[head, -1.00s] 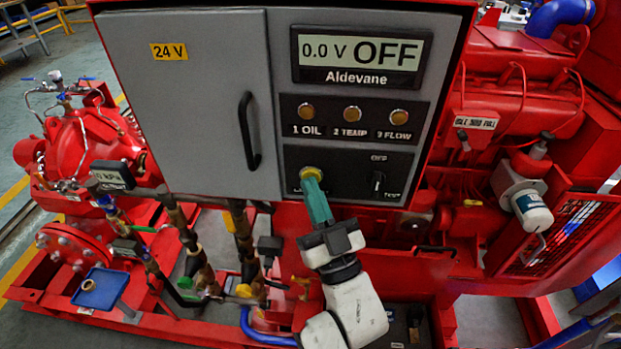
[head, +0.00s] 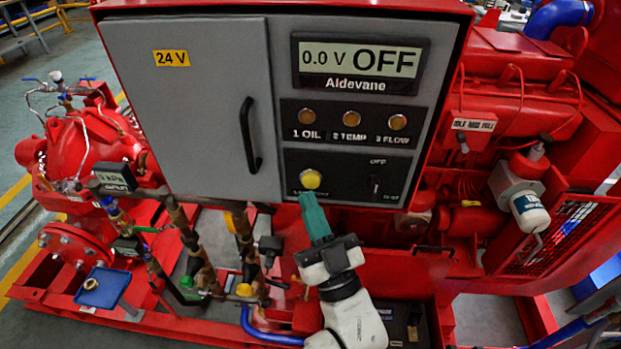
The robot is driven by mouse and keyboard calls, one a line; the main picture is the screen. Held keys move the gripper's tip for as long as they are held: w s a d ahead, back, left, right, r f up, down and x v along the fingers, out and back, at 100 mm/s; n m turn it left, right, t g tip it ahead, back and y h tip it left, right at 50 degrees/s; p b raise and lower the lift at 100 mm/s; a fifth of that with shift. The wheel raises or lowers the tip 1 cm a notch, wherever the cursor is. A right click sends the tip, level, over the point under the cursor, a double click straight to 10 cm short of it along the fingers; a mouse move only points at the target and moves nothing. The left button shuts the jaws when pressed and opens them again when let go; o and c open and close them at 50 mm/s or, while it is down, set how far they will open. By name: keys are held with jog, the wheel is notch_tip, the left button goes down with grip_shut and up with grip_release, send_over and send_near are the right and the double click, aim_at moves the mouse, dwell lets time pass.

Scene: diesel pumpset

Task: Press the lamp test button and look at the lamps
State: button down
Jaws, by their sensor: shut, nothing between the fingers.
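The yellow lamp test button (head: 310,179) sits at the left of the lower black panel, and its face is in plain view. The label under it is partly hidden by my gripper. My gripper (head: 307,197) has green fingers, is shut and empty, and its tips are just below the button. I cannot tell whether they touch it. Three amber lamps, 1 OIL (head: 306,116), 2 TEMP (head: 351,118) and 3 FLOW (head: 398,122), sit in a row above and look dull. The display (head: 361,59) reads 0.0 V OFF.
A rotary switch (head: 376,184) is right of the button, with OFF above it. The grey cabinet door (head: 190,100) marked 24 V is closed, with a black handle (head: 250,135). Red pump pipework and a blue tray (head: 102,288) stand lower left.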

jog(key=s+p, duration=0.2)
jog(key=s, duration=0.2)
dwell(0.9)
jog(key=s+d+f+m+g+h, duration=0.1)
jog(key=d+f+m+g+h, duration=0.1)
jog(key=d+f+g+h, duration=1.05)
jog(key=s+d+f+m+g, duration=0.2)
jog(key=s+d+f+g, duration=0.2)
jog(key=s+d, duration=0.4)
jog(key=s+d+f+m+g, duration=0.2)
jog(key=s+d+f+g, duration=0.2)
jog(key=s, duration=1.1)
jog(key=d+f, duration=0.3)
jog(key=d, duration=0.2)
jog(key=shift+s+d+f+m, duration=0.2)
jog(key=shift+d+f+m, duration=0.05)
jog(key=shift+m, duration=0.05)
